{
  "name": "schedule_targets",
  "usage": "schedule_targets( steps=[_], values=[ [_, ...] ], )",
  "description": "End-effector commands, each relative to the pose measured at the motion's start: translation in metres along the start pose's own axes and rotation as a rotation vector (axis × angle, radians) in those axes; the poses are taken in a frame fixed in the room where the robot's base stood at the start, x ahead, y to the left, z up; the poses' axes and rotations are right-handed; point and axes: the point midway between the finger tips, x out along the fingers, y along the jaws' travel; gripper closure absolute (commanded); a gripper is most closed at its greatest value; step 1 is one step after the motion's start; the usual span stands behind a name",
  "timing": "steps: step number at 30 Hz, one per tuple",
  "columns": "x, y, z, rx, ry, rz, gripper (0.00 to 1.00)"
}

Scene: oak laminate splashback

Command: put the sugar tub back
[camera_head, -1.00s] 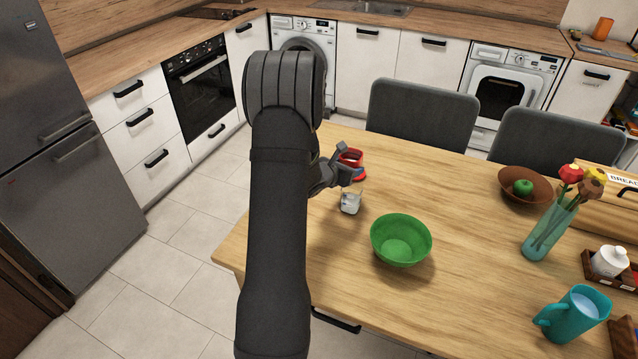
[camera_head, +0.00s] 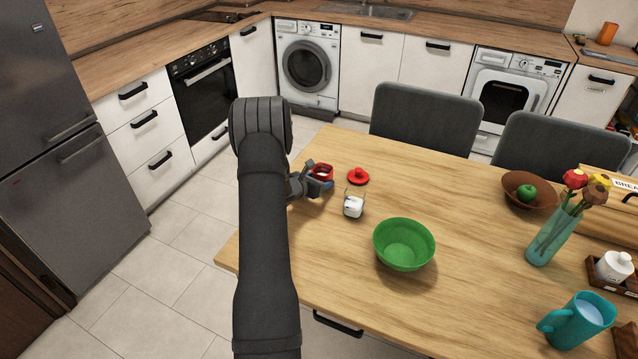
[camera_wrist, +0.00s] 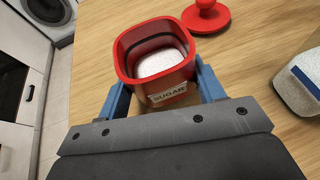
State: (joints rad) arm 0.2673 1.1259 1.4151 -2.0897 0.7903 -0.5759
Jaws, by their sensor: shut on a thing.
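The red sugar tub (camera_wrist: 155,62) is open at the top, with white sugar inside and a "SUGAR" label on its near side. My gripper (camera_wrist: 165,88) is shut on it, with a blue finger on either side. In the head view the tub (camera_head: 322,171) is in my gripper (camera_head: 316,183) over the table's left end; whether it touches the table I cannot tell. Its likely lid, a red disc with a knob (camera_head: 358,177), lies on the table to the right; it also shows in the wrist view (camera_wrist: 206,16).
Farther right are a brown bowl (camera_head: 528,192), a flower vase (camera_head: 552,236), a teal jug (camera_head: 577,321), and a wooden tray (camera_head: 597,273) holding a white pot.

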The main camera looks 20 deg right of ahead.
Motion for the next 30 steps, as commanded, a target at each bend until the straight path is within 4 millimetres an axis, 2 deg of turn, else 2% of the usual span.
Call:
schedule_targets(
  steps=[3, 14, 15, 17, 18, 28, 30],
  values=[
    [0.0046, 0.0001, -0.0106, 0.000, -0.002, 0.000, 0.78],
    [0.0062, 0.0000, -0.0145, 0.000, -0.001, 0.000, 0.78],
    [0.0059, -0.0001, -0.0145, 0.000, 0.000, 0.000, 0.30],
    [0.0059, -0.0001, -0.0144, 0.000, 0.000, 0.000, 0.18],
    [0.0059, -0.0001, -0.0143, 0.000, 0.000, 0.000, 0.16],
    [0.0044, 0.0000, -0.0103, 0.001, -0.001, 0.000, 0.16],
    [-0.0034, 0.0008, -0.0103, 0.000, 0.000, 0.002, 0.16]
  ],
)
